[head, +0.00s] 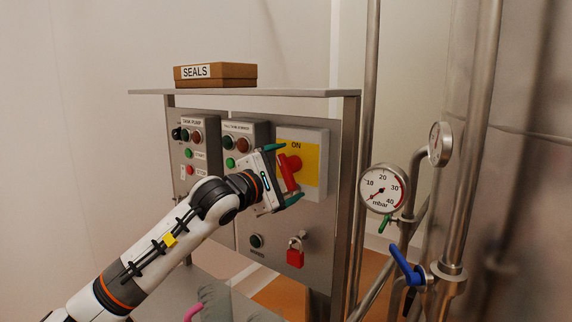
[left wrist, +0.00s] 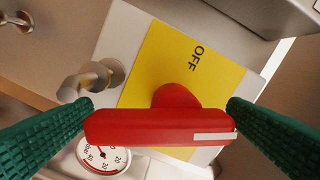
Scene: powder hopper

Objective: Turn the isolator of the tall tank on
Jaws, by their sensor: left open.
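The isolator is a grey box (head: 317,165) with a yellow plate (head: 312,155) marked ON at its top in the head view. Its red handle (head: 288,172) stands nearly upright, a little tilted. In the left wrist view the red handle (left wrist: 160,127) lies across the picture, with a white mark near its right end. The word OFF shows on the yellow plate (left wrist: 160,65) there. My left gripper (head: 284,174) is open at the handle; its green fingers (left wrist: 162,125) are at either end of it, and contact is unclear. My right gripper is not seen.
A red padlock (head: 295,257) hangs below the isolator on the steel panel (head: 275,225). Two button boxes are left of it, one a tank pump box (head: 200,135). A SEALS box (head: 215,75) sits on top. A gauge (head: 384,188), pipes and blue-handled valve (head: 405,266) stand at right.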

